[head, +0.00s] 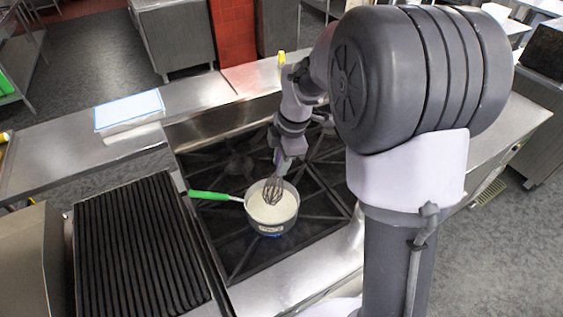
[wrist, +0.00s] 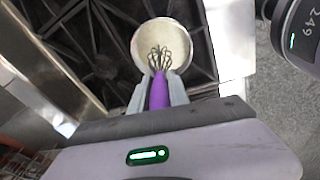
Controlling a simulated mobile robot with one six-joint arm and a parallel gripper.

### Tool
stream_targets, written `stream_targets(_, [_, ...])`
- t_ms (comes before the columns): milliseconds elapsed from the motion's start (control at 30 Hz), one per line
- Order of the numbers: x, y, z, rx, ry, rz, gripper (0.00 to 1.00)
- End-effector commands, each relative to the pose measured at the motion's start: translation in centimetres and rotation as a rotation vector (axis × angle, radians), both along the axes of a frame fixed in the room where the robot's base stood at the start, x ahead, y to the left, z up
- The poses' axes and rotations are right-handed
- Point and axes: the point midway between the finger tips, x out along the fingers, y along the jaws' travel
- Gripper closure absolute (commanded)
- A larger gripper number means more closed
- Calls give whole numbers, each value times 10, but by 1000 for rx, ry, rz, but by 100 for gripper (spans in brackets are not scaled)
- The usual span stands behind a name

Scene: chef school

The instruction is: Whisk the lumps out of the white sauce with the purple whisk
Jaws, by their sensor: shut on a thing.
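A pot (head: 270,226) with a green handle (head: 209,195) stands on the black stove grate. Pale white sauce (head: 284,206) fills much of it; I cannot make out lumps. My gripper (head: 284,163) is above the pot, shut on the purple handle of the whisk (wrist: 158,92), which lies between the two fingers (wrist: 160,90) in the wrist view. The wire end of the whisk (head: 272,191) points down at the pot and overlaps the sauce in the head view. I cannot tell how deep the wires reach. The pot also shows in the wrist view (wrist: 135,55).
A ribbed black grill plate (head: 130,250) lies left of the stove (head: 235,160). A white box with a blue edge (head: 129,109) sits on the steel counter (head: 60,160) behind it. A small yellow object (head: 282,57) stands on the counter behind the arm.

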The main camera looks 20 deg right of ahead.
Motion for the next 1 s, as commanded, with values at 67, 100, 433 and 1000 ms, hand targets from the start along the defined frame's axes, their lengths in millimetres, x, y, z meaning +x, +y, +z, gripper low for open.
stream_targets(67, [0,0,18,0,-1,0,100])
stream_targets(100, [0,0,24,0,-1,0,100])
stream_targets(433, [0,0,70,1,-1,-1,100])
stream_targets(1000, [0,0,85,0,0,0,100])
